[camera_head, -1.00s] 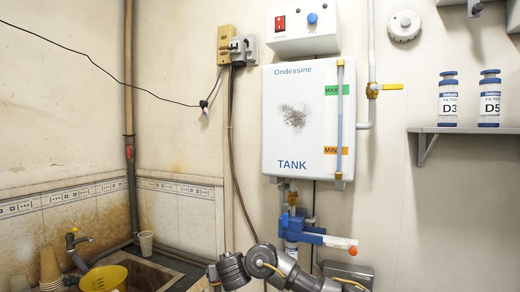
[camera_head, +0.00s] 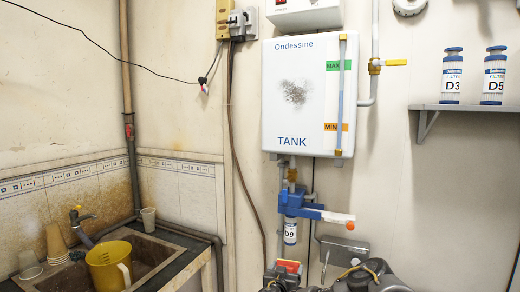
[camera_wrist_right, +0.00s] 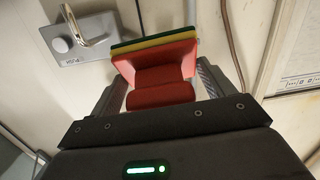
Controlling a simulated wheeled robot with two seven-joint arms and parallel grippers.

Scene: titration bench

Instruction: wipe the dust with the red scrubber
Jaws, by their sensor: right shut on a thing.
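The dust is a grey speckled patch (camera_head: 294,92) on the front of the white tank (camera_head: 275,125), which hangs on the wall. The red scrubber (camera_head: 289,267) shows at the bottom of the head view, below the tank. In the right wrist view the scrubber (camera_wrist_right: 160,85) has a red body with yellow and green layers at its far end. My right gripper (camera_wrist_right: 162,85) is shut on it, one finger on each side. In the head view my right gripper (camera_head: 285,278) is low and well apart from the dust. My left gripper is not in view.
A blue valve with a white and orange-tipped lever (camera_head: 325,216) and a D9 filter (camera_head: 290,231) hang below the tank. A shelf (camera_head: 470,107) with two filters is at the right. A sink with a yellow jug (camera_head: 108,265) is at the lower left.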

